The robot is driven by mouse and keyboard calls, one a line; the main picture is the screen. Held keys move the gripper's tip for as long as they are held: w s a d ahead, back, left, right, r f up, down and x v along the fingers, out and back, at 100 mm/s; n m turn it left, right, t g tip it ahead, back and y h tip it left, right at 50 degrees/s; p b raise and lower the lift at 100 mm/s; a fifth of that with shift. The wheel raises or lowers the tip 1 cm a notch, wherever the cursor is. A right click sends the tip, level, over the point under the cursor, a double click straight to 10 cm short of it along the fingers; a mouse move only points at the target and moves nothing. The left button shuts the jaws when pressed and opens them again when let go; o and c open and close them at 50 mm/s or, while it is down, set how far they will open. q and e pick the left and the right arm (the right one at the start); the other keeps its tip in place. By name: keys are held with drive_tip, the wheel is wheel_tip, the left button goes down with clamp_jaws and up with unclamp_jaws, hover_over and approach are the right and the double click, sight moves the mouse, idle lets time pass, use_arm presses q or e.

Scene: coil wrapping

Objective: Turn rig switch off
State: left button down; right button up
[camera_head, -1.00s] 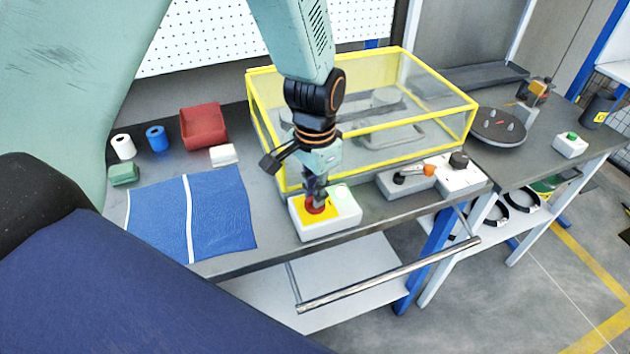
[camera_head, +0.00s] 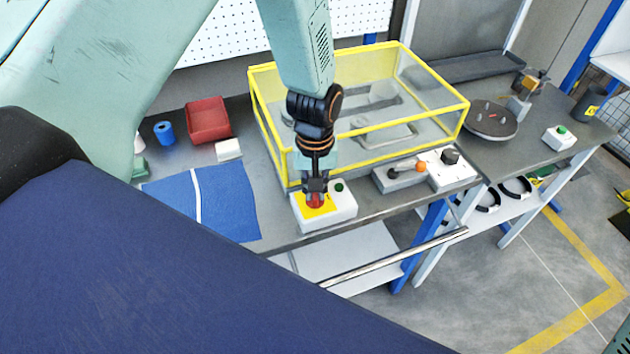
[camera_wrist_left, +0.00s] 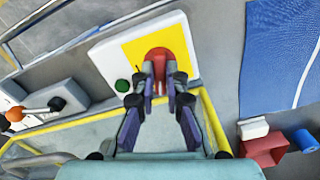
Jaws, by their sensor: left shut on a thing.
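In the left wrist view the fingers (camera_wrist_left: 161,82) sit around the red button (camera_wrist_left: 159,56), on the yellow plate (camera_wrist_left: 136,50). The green button (camera_wrist_left: 122,85) beside it is clear of the fingers. My right gripper is out of view.
A yellow-framed clear guard (camera_head: 395,149) stands behind the box. To its right are an orange-tipped lever (camera_head: 420,167) and a black knob (camera_head: 450,156). A blue cloth (camera_head: 225,200) lies left; a metal rail (camera_head: 395,256) runs along the front.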

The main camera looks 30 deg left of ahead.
use_arm(q)
drive_tip(key=shift+n+p, duration=0.5)
drive_tip(key=shift+n, duration=1.3)
drive_tip(key=c, duration=1.4)
unclamp_jaws()
drive_tip(key=shift+r, duration=0.15)
wheel_tip(320, 180, up, 12)
drive_tip(key=shift+f, duration=0.15)
